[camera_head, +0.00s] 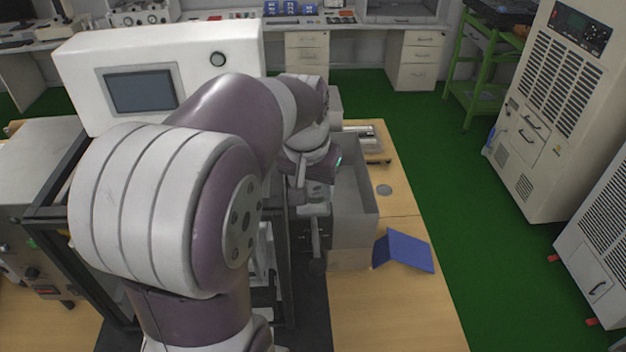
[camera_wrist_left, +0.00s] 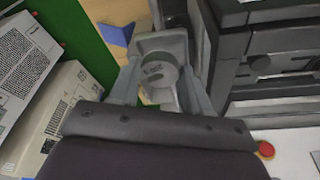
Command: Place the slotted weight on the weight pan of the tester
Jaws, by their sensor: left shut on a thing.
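The tester (camera_head: 225,55) has a white head with a small screen and a dark frame below it; my left arm covers much of its front. My left gripper (camera_head: 317,255) points down by the frame's right side. In the left wrist view its fingers (camera_wrist_left: 160,88) are shut on the slotted weight (camera_wrist_left: 154,72), a grey disc with a dark slot. The weight cannot be made out in the head view. I cannot pick out the weight pan for certain in either view. My right gripper is not in view.
A grey open bin (camera_head: 356,205) stands on the wooden table (camera_head: 395,310), just right of the gripper. A folded blue piece (camera_head: 405,250) lies beside it and also shows in the left wrist view (camera_wrist_left: 116,33). The table's front right is clear. Large white cabinets (camera_head: 550,110) stand further right.

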